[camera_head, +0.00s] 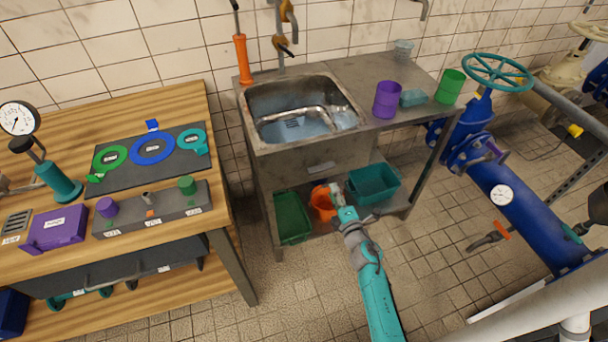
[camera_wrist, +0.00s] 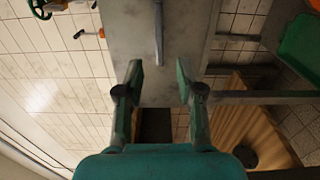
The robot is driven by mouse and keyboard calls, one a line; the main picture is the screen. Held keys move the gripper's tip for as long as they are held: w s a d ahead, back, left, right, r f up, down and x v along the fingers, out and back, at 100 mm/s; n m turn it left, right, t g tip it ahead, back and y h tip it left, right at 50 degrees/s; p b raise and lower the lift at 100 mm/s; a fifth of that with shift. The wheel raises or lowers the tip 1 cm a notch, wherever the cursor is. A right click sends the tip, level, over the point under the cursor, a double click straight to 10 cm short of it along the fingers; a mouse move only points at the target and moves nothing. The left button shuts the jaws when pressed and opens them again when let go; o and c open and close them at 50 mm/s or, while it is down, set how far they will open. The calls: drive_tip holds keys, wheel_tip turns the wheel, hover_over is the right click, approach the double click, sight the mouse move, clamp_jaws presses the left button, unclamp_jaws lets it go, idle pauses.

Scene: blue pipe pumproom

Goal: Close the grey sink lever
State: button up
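The steel sink (camera_head: 255,133) stands on a grey metal unit in the head view. Behind it rises a tap (camera_head: 283,45) with a yellow-orange handle. A grey bar (camera_wrist: 158,32) lies along a grey panel in the wrist view, beyond my fingers; I cannot tell whether it is the sink lever. My gripper (camera_head: 338,192) is low in front of the sink unit, near the lower shelf. In the wrist view my gripper (camera_wrist: 160,85) has its two fingers wide apart with nothing between them. The bar is not touched by the fingers.
A green bin (camera_head: 293,217), an orange object (camera_head: 322,203) and a teal bin (camera_head: 373,184) are on the lower shelf. Purple (camera_head: 387,99) and green (camera_head: 450,87) cups stand on top. A wooden bench (camera_head: 215,190) is left, blue pipe (camera_head: 530,210) right. Tiled floor in front is open.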

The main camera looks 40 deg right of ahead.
sight(322, 171)
drive_tip(key=x, duration=1.1)
drive_tip(key=shift+a, duration=0.1)
drive_tip(key=shift+c, duration=0.2)
clamp_jaws()
